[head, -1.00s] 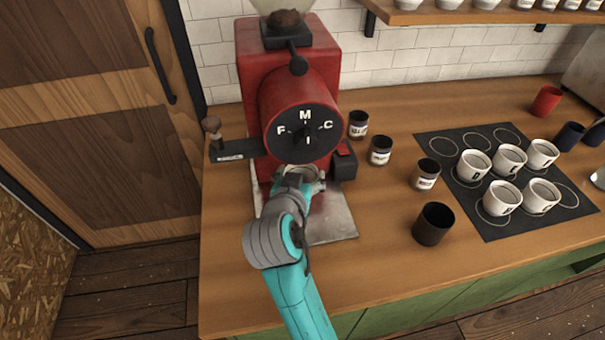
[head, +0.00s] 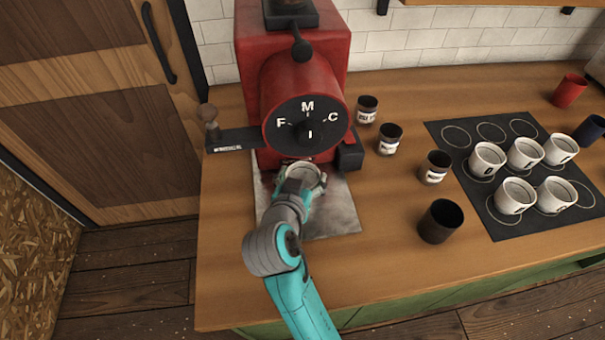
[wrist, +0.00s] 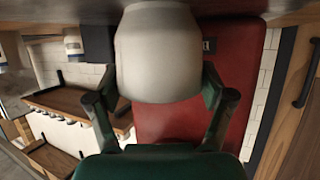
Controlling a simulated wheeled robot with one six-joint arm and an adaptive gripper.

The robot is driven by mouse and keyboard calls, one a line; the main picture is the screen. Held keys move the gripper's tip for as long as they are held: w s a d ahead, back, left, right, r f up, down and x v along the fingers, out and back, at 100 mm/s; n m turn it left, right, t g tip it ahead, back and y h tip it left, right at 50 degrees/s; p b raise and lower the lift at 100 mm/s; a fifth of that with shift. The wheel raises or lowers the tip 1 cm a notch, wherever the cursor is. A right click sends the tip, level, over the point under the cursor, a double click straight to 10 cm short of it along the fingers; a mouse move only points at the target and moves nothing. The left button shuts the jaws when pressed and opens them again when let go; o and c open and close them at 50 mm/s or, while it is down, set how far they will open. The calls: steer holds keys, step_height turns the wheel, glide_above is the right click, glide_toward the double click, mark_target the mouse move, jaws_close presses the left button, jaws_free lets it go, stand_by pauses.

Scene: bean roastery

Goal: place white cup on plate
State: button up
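A white cup (head: 303,177) is at my gripper, below the red grinder's round front and above the flat metal plate (head: 335,212). My gripper (head: 302,184) has a finger on each side of the cup. In the wrist view, the white cup (wrist: 158,55) fills the space between the two fingers of my gripper (wrist: 158,80), which seem to press on its sides. I cannot tell whether the cup's base touches the plate. My gripper and the cup hide part of the plate.
The red grinder (head: 290,75) stands right behind the cup, with a lever at its left. Labelled dark jars (head: 389,139) and a black cup (head: 439,221) stand to the right. Several other white cups (head: 514,196) stand on a dark mat (head: 498,225). The front counter is clear.

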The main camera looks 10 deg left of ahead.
steer(key=shift+o, duration=1.2)
steer(key=shift+r, duration=0.1)
steer(key=shift+s+r, duration=0.1)
steer(key=shift+s, duration=0.05)
steer(key=v, duration=1.1)
steer(key=shift+s+r, duration=0.2)
steer(key=shift+s, duration=0.1)
steer(key=shift+a, duration=0.15)
